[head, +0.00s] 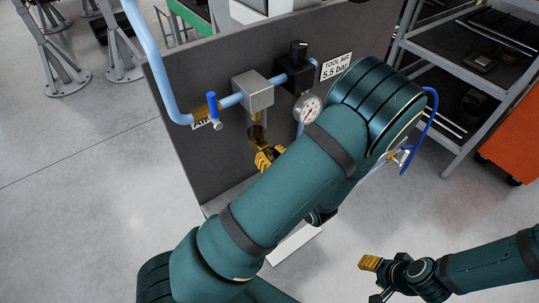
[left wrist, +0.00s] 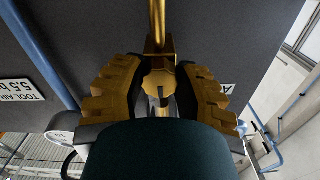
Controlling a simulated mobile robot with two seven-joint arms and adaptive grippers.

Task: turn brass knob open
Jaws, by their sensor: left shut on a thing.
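The brass knob (left wrist: 160,82) shows in the left wrist view as a scalloped wheel at the end of a brass fitting (left wrist: 158,45). My left gripper (left wrist: 160,92) has one ribbed yellow finger on each side of the knob and is shut on it. In the head view my left gripper (head: 266,158) is just below the brass fitting under the grey block (head: 253,92), and my arm partly covers it. The knob cannot be made out there. My right gripper (head: 374,280) is empty and appears open, low on the right, away from the panel.
The dark panel (head: 200,140) carries a blue pipe (head: 155,60), a blue-handled valve (head: 212,105), a pressure gauge (head: 308,108), a black regulator (head: 295,72) and a "TOOL AIR 5.5 bar" label (head: 337,65). A shelf rack (head: 455,90) stands at right.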

